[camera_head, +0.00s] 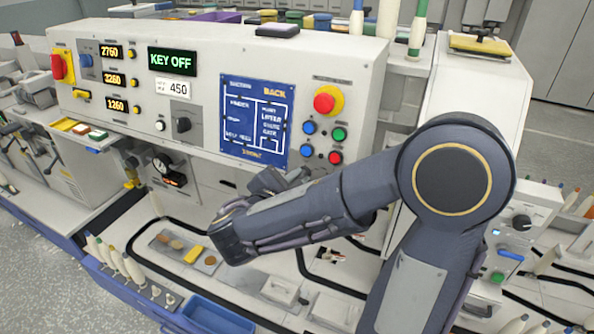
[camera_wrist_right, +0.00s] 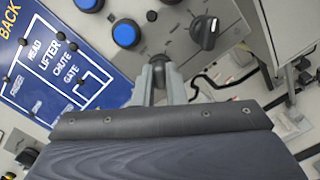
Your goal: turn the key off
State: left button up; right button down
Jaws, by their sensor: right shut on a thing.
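My right gripper reaches the lower edge of the control panel in the head view (camera_head: 272,182), and its arm hides the spot it touches. In the right wrist view its fingertips (camera_wrist_right: 160,76) are shut on a small dark round piece, the key (camera_wrist_right: 159,61), which is mostly covered by the fingers. It sits on the panel below a blue button (camera_wrist_right: 125,36). The display (camera_head: 172,61) on the panel reads KEY OFF in green. My left gripper is not in view.
A black selector knob (camera_wrist_right: 205,32) sits close to the right of the fingertips. A red emergency button (camera_head: 325,100) and several coloured buttons are above the arm. Bobbins (camera_head: 120,262) and a blue bin (camera_head: 212,316) stand below.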

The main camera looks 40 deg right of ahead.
jog(key=n+p, duration=0.3)
jog(key=n, duration=0.1)
jog(key=shift+r+n+p, duration=0.15)
jog(key=shift+n+p, duration=0.15)
jog(key=shift+n+t+p, duration=0.3)
jog(key=shift+n+p, duration=0.8)
jog(key=shift+n, duration=0.5)
jog(key=shift+f, duration=0.2)
jog(key=c, duration=1.5)
grip_release()
jog(key=b+v, duration=0.1)
jog(key=v, duration=0.7)
jog(key=shift+d, duration=0.1)
